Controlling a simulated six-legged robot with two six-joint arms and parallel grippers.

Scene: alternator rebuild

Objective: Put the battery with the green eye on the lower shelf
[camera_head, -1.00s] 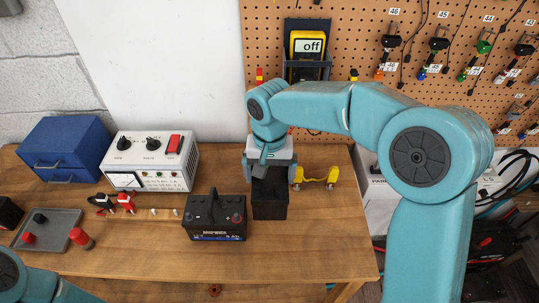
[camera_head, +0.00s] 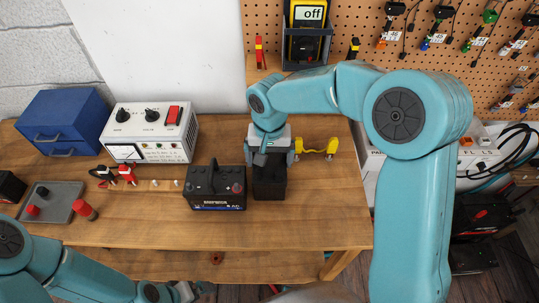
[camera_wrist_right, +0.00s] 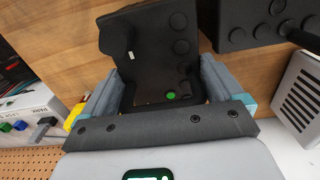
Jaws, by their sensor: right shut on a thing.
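A narrow black battery (camera_head: 269,184) stands on the workbench, right of a wider black battery (camera_head: 215,190). My right gripper (camera_head: 269,160) is over its top, with a finger on each side, closed on it. In the right wrist view, this battery (camera_wrist_right: 150,45) sits between the fingers of my right gripper (camera_wrist_right: 158,88); a green eye and several round caps show on its top. My left arm comes in at the bottom left; its gripper (camera_head: 186,291) is partly seen near the bottom edge, its opening unclear. A wooden surface (camera_head: 245,269), perhaps the lower shelf, shows below the bench's front edge.
A grey charger box (camera_head: 150,133) and a blue drawer box (camera_head: 64,123) stand at the back left. A tray (camera_head: 60,208) with red and black caps lies at the left. A yellow handle-shaped part (camera_head: 317,147) is right of my right gripper. The front of the bench is clear.

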